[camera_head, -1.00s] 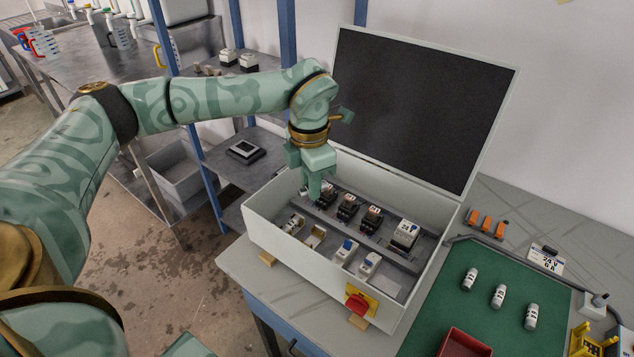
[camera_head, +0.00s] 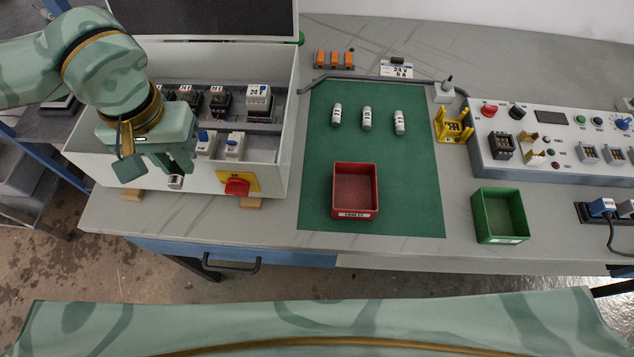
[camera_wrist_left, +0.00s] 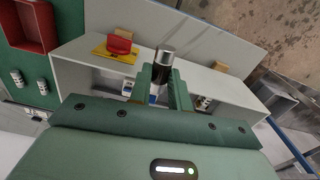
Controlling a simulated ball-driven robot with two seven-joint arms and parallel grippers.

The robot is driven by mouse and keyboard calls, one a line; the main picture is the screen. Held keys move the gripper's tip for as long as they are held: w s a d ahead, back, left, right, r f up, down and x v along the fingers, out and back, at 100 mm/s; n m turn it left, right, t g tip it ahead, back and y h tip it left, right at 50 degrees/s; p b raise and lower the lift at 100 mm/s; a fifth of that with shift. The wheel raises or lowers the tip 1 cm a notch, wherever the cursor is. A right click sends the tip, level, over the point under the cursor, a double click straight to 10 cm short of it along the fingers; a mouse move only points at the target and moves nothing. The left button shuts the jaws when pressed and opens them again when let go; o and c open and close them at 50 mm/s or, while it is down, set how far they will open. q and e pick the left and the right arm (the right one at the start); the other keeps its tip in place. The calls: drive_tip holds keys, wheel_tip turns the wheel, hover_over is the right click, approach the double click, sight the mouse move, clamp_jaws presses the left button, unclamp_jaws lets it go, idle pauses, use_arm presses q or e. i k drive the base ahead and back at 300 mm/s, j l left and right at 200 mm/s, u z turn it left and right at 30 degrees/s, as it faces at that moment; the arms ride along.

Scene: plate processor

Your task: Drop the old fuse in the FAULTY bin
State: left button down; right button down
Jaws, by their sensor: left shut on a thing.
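My left gripper (camera_head: 165,175) is shut on the old fuse (camera_head: 176,182), a small cylinder with a silver end, in front of the white box's front wall. In the left wrist view the fuse (camera_wrist_left: 165,60) shows a silver cap and a dark body between the fingertips (camera_wrist_left: 165,78). The FAULTY bin (camera_head: 355,217) is a red open tray on the green mat, to the right of the gripper and apart from it. It looks empty. The bin also shows at the upper left of the left wrist view (camera_wrist_left: 48,34). My right gripper is not in view.
The white box (camera_head: 292,130) holds several modules and has a red switch (camera_head: 237,187) on its front. Several loose fuses (camera_head: 367,118) lie on the green mat (camera_head: 415,190). A green bin (camera_head: 482,215) and a test panel (camera_head: 545,120) stand at the right.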

sight(353, 195)
drive_tip(key=l+u, duration=0.1)
drive_tip(key=l, duration=0.4)
drive_tip(key=k+l+u, duration=0.15)
drive_tip(key=l, duration=0.35)
drive_tip(key=l+u, duration=0.1)
drive_tip(key=l, duration=0.45)
drive_tip(key=k+l+u, duration=0.1)
drive_tip(key=l, duration=0.4)
